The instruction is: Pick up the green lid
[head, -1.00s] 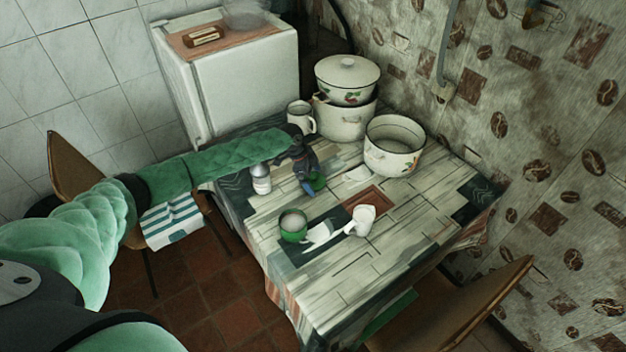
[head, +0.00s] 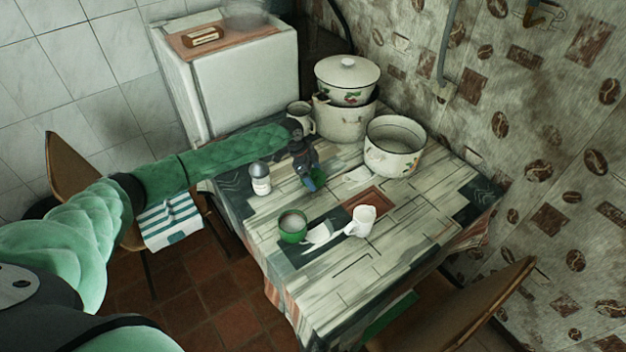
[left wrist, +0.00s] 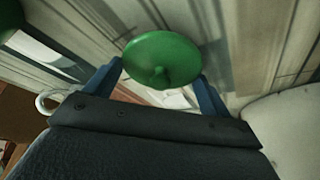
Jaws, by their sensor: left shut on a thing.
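The green lid (left wrist: 160,58) shows in the left wrist view, round, with a small knob on the face toward the camera. The blue fingers of my left gripper (left wrist: 162,82) are on either side of it, shut on it. In the head view my left gripper (head: 312,185) points down over the middle of the table, and a small part of the lid (head: 319,174) shows beside the fingers. The rest of the lid is hidden there by the gripper. I cannot tell how far it is above the table. My right gripper is not in view.
A white pot (head: 394,150) stands right of my gripper, with a lidded pot (head: 346,80) stacked on another behind. A can (head: 260,181) stands to the left. A green mug (head: 292,226) and a white jug (head: 362,221) stand nearer. The table's front right is clear.

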